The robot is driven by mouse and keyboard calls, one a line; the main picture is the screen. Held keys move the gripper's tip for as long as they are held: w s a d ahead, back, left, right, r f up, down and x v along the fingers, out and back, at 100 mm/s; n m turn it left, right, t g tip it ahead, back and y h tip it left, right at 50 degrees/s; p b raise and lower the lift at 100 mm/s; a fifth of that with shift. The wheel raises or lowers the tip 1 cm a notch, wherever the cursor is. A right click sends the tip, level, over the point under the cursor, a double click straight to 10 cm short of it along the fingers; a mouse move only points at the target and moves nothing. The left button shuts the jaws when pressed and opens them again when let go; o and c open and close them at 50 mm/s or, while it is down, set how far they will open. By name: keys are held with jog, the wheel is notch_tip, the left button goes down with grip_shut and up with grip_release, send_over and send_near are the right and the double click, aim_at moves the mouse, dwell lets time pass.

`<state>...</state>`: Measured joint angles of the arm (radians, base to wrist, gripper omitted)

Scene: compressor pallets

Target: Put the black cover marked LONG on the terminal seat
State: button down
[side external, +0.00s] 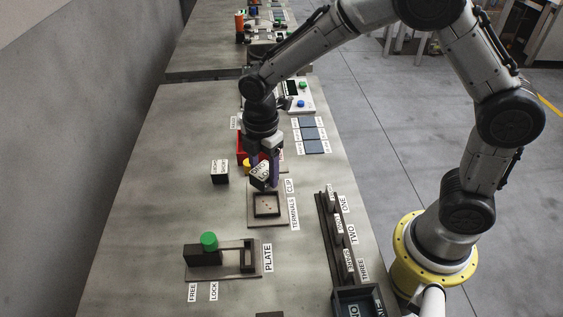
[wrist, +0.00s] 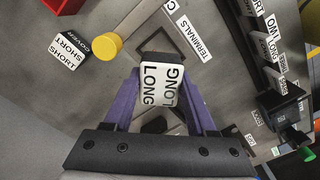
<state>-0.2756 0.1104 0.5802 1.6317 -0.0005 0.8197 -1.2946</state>
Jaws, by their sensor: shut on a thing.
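My gripper (side external: 264,163) is shut on the black cover marked LONG (wrist: 158,84), whose white labels face the wrist camera between the two purple fingers. In the side view the held cover (side external: 260,173) looks tilted and hangs at the back edge of the terminal seat. The terminal seat (side external: 267,221) is a square dark-rimmed frame on a plate beside the TERMINALS label, and it looks empty. In the wrist view the seat is partly hidden behind the cover and fingers. I cannot tell the exact height of the cover over it.
A black cover marked SHORT (side external: 220,172) stands on the table to the left, also in the wrist view (wrist: 72,48). A yellow knob (wrist: 107,46) is close to the held cover. The PLATE fixture with a green knob (side external: 209,241) is nearer, and a dark rack (side external: 336,235) stands right.

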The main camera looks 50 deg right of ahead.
aim_at(265, 169)
jog(key=shift+s+f, duration=0.1)
jog(key=shift+f, duration=3.55)
jog(key=shift+f, duration=0.1)
jog(key=shift+c, duration=0.6)
grip_release()
notch_tip(265, 169, up, 13)
jog(key=shift+r, duration=0.2)
jog(key=s+d+r+m+t, duration=0.2)
jog(key=s+d+r, duration=0.2)
jog(key=r, duration=0.3)
jog(key=s+d+r+m+t, duration=0.2)
jog(key=s+d+r, duration=0.2)
jog(key=r, duration=0.2)
jog(key=s+d+f+m, duration=0.1)
jog(key=s+m, duration=0.5)
jog(key=m, duration=0.1)
jog(key=s+d+f+m+t, duration=0.1)
jog(key=s+m, duration=0.6)
jog(key=shift+d+f+t, duration=0.3)
jog(key=shift+d+f, duration=0.05)
jog(key=shift+f, duration=0.05)
